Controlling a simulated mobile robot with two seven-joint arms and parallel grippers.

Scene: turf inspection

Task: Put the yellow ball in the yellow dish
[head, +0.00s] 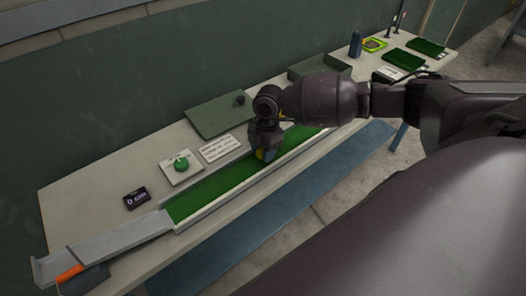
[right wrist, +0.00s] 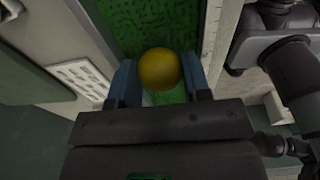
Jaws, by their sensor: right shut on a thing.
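The yellow ball (right wrist: 159,68) sits between the two blue fingertips of my right gripper (right wrist: 160,82) in the right wrist view. The gripper is shut on it, over the green turf strip. In the head view a bit of the ball (head: 261,155) shows under my right gripper (head: 264,151), low at the turf. I cannot tell whether the ball touches the turf. No clear yellow dish shows; a yellow-green square item (head: 375,44) with a dark round middle stands at the far end of the table, too small to make out. My left gripper is not in view.
The turf channel (head: 215,188) with pale side walls runs along the table, with a grey ramp (head: 115,245) at its near left end. A green knob plate (head: 181,166), a printed card (head: 222,147), a green board (head: 220,113) and a dark blue cylinder (head: 356,44) stand behind it.

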